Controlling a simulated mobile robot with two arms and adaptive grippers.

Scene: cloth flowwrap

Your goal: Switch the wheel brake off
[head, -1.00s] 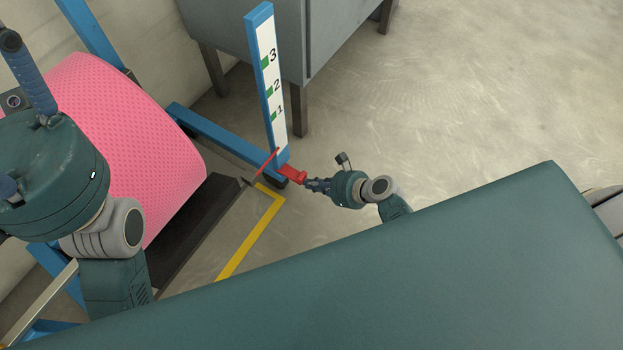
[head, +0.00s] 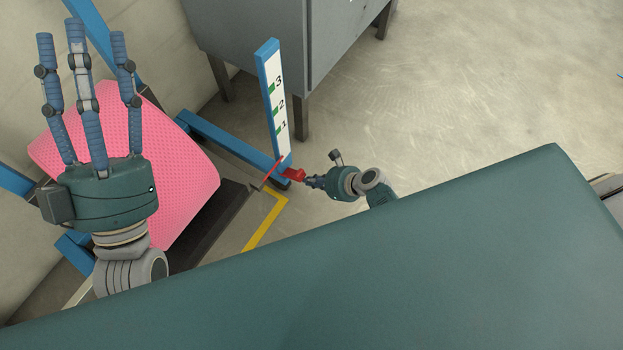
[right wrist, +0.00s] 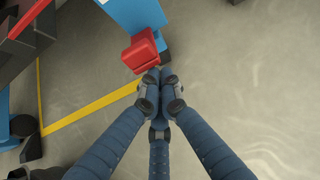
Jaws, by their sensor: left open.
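The red brake pedal (head: 294,175) sits at the foot of the blue post, over a dark wheel. It shows large in the right wrist view (right wrist: 144,52) as a red block beside the blue frame. My right gripper (head: 308,181) is low at the pedal, with its fingertips (right wrist: 159,76) drawn together at the pedal's lower edge. Whether they touch it I cannot tell. The pedal is not between the fingers. My left gripper (head: 80,38) is raised at the left, fingers spread and empty, in front of the pink roll (head: 190,165).
The blue post bears a white scale (head: 275,100) marked 1, 2 and 3. A grey cabinet (head: 245,35) stands behind it. A yellow floor line (head: 264,222) runs beside the frame. The floor to the right is clear.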

